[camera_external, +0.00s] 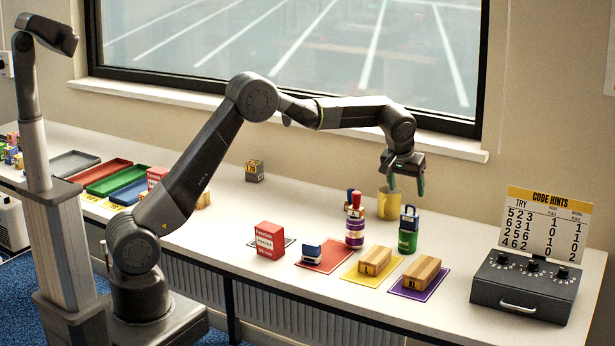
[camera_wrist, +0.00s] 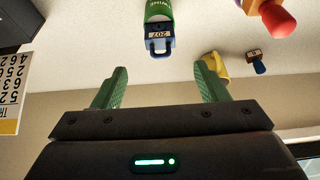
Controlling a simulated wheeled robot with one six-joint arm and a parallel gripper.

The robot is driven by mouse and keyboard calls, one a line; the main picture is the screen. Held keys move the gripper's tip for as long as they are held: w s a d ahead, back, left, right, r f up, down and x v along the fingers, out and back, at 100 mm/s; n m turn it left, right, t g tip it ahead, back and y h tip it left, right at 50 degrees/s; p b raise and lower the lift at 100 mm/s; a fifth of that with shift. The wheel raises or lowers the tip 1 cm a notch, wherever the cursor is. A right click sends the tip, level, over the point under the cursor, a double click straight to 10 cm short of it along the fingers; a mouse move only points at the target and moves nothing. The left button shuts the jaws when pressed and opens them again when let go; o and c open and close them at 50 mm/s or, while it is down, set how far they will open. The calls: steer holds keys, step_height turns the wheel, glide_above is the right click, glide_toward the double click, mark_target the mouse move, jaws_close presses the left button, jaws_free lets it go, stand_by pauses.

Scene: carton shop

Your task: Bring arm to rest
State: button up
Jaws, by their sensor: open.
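My gripper (camera_external: 406,187) is open and empty, hanging with its fingers down above the table (camera_external: 320,206) at the back wall. The green fingers are spread wide in the wrist view (camera_wrist: 160,72), with nothing between them. My arm reaches across from the left, bent at a high elbow. A yellow mug (camera_external: 389,206) stands just below and behind the fingers. The padlock (camera_wrist: 159,42) shows a number, seemingly 207, in the wrist view.
A dark dial box (camera_external: 525,287) and code card (camera_external: 547,224) are at right. Coloured trays (camera_external: 115,178) lie at left. The window (camera_external: 300,50) is behind.

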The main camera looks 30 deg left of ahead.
mark_target(411, 214)
steer(key=p+x, duration=0.2)
steer(key=x, duration=0.9)
steer(key=shift+w+f, duration=0.1)
steer(key=shift+f, duration=0.2)
steer(key=shift+w+r, duration=0.15)
steer(key=shift+r, duration=0.1)
steer(key=shift+r+b, duration=0.4)
steer(key=shift+r, duration=1.15)
